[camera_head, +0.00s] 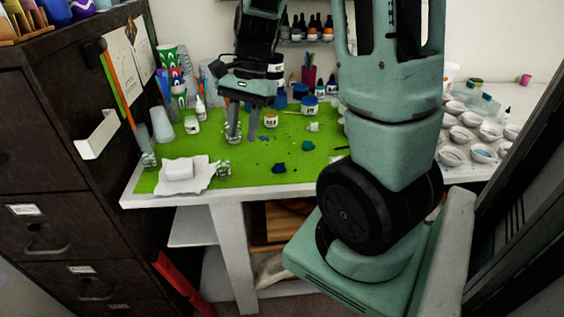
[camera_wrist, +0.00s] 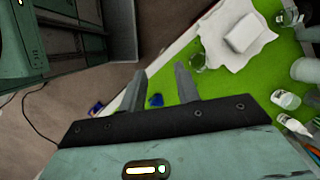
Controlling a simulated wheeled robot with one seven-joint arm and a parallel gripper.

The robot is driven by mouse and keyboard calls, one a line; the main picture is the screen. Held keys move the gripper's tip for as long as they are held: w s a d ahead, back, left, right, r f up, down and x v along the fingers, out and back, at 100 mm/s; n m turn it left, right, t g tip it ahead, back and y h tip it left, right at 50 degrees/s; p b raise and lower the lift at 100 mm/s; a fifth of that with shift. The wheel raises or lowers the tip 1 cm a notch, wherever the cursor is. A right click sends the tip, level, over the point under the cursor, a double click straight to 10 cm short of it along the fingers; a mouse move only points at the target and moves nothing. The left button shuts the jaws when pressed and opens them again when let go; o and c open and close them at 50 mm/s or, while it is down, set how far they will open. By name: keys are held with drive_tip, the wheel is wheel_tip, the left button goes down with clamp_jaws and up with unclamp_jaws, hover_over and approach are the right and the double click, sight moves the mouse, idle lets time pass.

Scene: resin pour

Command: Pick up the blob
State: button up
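I cannot tell which one the task names. My gripper (camera_head: 243,137) points down above the mat, left of both blobs. Its two fingers are apart with nothing held between them. In the wrist view a blue blob (camera_wrist: 155,100) shows between the fingers (camera_wrist: 160,70), beyond them. Another blue patch (camera_wrist: 96,108) shows left of the left finger, partly hidden.
A white block (camera_head: 179,169) on white paper lies at the mat's front left, with a small glass jar (camera_head: 222,168) beside it. Bottles and jars stand behind my gripper. A dark cabinet (camera_head: 60,150) stands left; white bowls (camera_head: 461,134) fill the right.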

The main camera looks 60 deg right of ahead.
drive_tip(key=s+d+r+m+t+p, duration=0.1)
drive_tip(key=s+d+m, duration=0.2)
drive_tip(key=d+m, duration=0.35)
drive_tip(key=s+d+m+t, duration=0.1)
drive_tip(key=s+d+m, duration=0.25)
drive_tip(key=d, duration=0.65)
approach(282, 163)
drive_tip(key=x, duration=0.2)
drive_tip(key=shift+x, duration=3.5)
drive_tip(key=shift+w+a+r, duration=0.1)
drive_tip(key=shift+w+r, duration=0.05)
drive_tip(key=shift+w, duration=0.05)
clamp_jaws()
